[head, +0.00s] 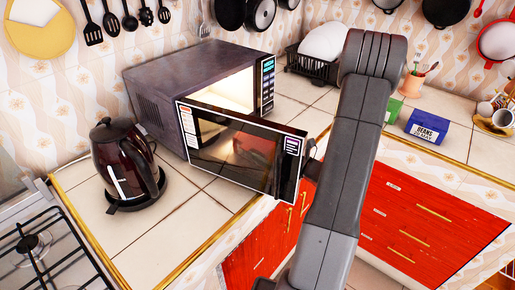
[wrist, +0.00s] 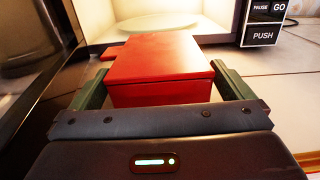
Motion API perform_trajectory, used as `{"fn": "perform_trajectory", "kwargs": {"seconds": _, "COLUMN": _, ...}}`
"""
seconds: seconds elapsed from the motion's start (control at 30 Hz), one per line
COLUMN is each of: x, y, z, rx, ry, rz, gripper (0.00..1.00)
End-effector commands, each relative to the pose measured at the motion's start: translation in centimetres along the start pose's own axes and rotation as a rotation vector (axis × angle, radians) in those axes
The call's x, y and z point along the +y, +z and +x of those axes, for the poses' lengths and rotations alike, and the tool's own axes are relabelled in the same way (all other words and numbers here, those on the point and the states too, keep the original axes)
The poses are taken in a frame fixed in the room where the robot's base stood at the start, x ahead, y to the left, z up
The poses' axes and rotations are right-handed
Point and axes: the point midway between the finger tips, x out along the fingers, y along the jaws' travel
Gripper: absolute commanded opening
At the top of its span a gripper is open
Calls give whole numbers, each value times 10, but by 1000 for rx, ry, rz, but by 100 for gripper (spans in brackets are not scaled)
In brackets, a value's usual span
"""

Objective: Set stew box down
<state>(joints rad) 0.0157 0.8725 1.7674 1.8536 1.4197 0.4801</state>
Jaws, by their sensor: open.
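A red box, likely the stew box (wrist: 160,58), lies between the fingers of my gripper (wrist: 159,80) in the wrist view. My gripper is open, with one green finger on each side of the box. Any contact at the sides is hard to judge. The box is in front of the lit opening of the microwave (head: 205,65); whether it rests on anything is not visible. No label shows on it.
A pale round plate (wrist: 130,17) is inside the microwave. A dark kettle (head: 125,165) stands left of the door. A blue box (head: 428,126) and a green box (head: 392,108) stand on the right counter. A gas stove (head: 35,245) is at lower left.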

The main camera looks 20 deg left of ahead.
Motion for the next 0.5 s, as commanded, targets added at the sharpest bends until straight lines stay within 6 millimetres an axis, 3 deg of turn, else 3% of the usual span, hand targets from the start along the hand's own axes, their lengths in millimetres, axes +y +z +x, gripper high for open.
{"fn": "perform_trajectory", "kwargs": {"seconds": 0.2, "x": 1, "y": 1, "z": 29, "rx": 0, "ry": 2, "rz": 0, "gripper": 100}}
{"fn": "perform_trajectory", "kwargs": {"seconds": 0.5, "x": 0, "y": 0, "z": 32, "rx": 1, "ry": 0, "rz": 0, "gripper": 100}}
